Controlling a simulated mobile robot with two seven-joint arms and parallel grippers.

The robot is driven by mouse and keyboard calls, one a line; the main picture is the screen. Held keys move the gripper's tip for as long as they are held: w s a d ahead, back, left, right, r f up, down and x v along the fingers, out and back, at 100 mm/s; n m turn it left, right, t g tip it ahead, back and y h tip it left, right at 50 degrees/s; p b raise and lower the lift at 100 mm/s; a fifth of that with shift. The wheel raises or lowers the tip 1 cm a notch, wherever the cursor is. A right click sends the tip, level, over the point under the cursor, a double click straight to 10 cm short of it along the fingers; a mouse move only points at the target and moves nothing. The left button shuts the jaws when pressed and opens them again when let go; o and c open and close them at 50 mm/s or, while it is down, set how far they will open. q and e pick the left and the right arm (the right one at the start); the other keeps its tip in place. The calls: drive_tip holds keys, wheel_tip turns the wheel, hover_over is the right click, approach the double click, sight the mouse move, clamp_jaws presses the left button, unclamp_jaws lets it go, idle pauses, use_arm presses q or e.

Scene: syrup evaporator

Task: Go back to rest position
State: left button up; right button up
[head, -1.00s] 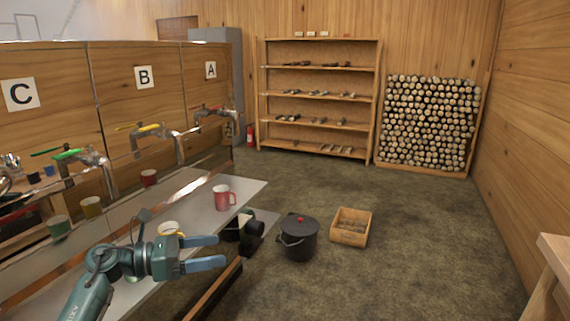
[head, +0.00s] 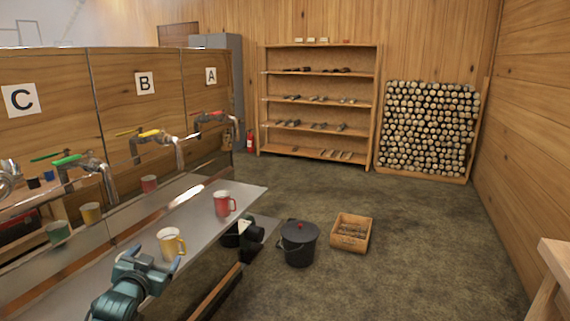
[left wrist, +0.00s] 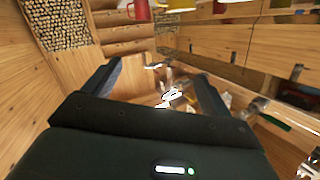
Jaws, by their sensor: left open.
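My left gripper (head: 157,258) is low in the head view, in front of the yellow mug (head: 171,243); whether it touches the mug is unclear. In the left wrist view its two fingers (left wrist: 155,82) are spread with nothing between them. The yellow mug stands on the metal counter (head: 200,222), its lower part close behind the gripper. A red mug (head: 222,204) stands farther along the counter. The red mug (left wrist: 141,10) and yellow mug (left wrist: 181,4) also show at the top of the left wrist view. My right gripper is not in view.
Taps with red (head: 212,114), yellow (head: 149,133) and green (head: 67,160) handles line the wooden panel. A black lidded pot (head: 299,243) and a wooden crate (head: 351,233) are on the floor. Shelves (head: 318,100) and stacked logs (head: 427,128) stand behind.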

use_arm(q)
drive_tip(key=s+d+f+g+h, duration=0.1)
drive_tip(key=s+d+f, duration=0.4)
drive_tip(key=s+f, duration=0.25)
drive_tip(key=s+d+f+g+h, duration=0.1)
drive_tip(key=s+d+f+g, duration=0.1)
drive_tip(key=s+d+f, duration=0.45)
drive_tip(key=s+d+f+g+h, duration=0.1)
drive_tip(key=s+d+f, duration=0.1)
drive_tip(key=s, duration=0.8)
drive_tip(key=s+d+f+g+h, duration=0.1)
drive_tip(key=s+d, duration=0.3)
drive_tip(key=s, duration=0.7)
drive_tip(key=shift+s+f+g, duration=0.25)
drive_tip(key=shift+f+g, duration=0.05)
drive_tip(key=shift+f, duration=0.6)
drive_tip(key=shift+c, duration=0.2)
